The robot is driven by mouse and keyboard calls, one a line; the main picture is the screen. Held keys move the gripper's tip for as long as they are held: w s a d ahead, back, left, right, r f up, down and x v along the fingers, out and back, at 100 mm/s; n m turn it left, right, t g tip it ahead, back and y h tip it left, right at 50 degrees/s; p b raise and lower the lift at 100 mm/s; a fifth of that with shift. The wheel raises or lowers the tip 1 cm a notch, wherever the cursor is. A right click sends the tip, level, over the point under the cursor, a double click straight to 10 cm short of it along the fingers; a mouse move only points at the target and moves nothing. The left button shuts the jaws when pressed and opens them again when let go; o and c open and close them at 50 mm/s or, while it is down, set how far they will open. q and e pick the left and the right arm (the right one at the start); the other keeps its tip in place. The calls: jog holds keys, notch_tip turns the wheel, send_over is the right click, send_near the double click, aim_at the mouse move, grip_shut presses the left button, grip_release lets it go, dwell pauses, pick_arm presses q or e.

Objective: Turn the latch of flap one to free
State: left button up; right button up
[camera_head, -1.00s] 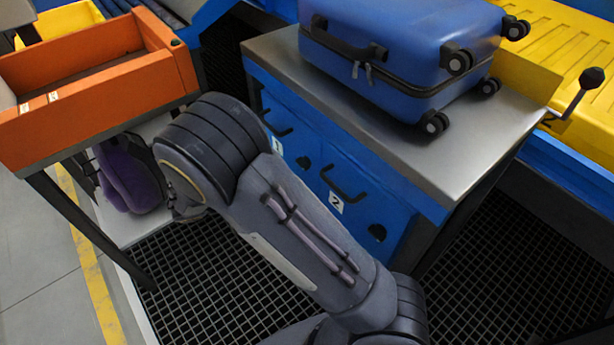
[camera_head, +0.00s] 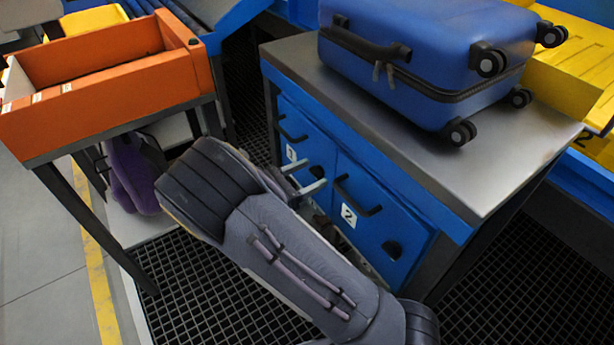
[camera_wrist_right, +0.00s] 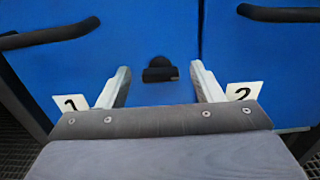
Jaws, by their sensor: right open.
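Flap one (camera_head: 294,122) is a blue door in the cabinet front with a black bar handle and a "1" label (camera_wrist_right: 70,103). It looks closed. Its latch (camera_wrist_right: 159,71) is a small black piece with a rounded top and a wide flat bar lying level. My right gripper (camera_wrist_right: 160,69) is open, its two pale fingers pointing at the flap with the latch between them. I cannot tell whether they touch it. In the head view the fingers (camera_head: 303,178) show just before the flap, partly behind my arm. My left gripper is not in view.
Flap two (camera_head: 382,212), with its own handle and dark latch, is right of flap one. A blue suitcase (camera_head: 430,55) lies on the metal top (camera_head: 480,180). An orange tray (camera_head: 110,115) on a stand is at left, with a purple item (camera_head: 127,178) below it.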

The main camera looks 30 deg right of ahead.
jog(key=c, duration=1)
jog(key=m, duration=0.3)
jog(key=shift+p, duration=0.35)
jog(key=m, duration=0.3)
jog(key=shift+s+f+m, duration=0.1)
jog(key=shift+s+m, duration=0.05)
jog(key=shift+m, duration=0.15)
jog(key=m+b, duration=0.1)
jog(key=m, duration=0.4)
jog(key=shift+s+f+m, duration=0.1)
jog(key=shift+f+m, duration=0.05)
jog(key=shift+m, duration=0.15)
jog(key=m+b, duration=0.2)
jog(key=m, duration=0.3)
jog(key=shift+m, duration=0.3)
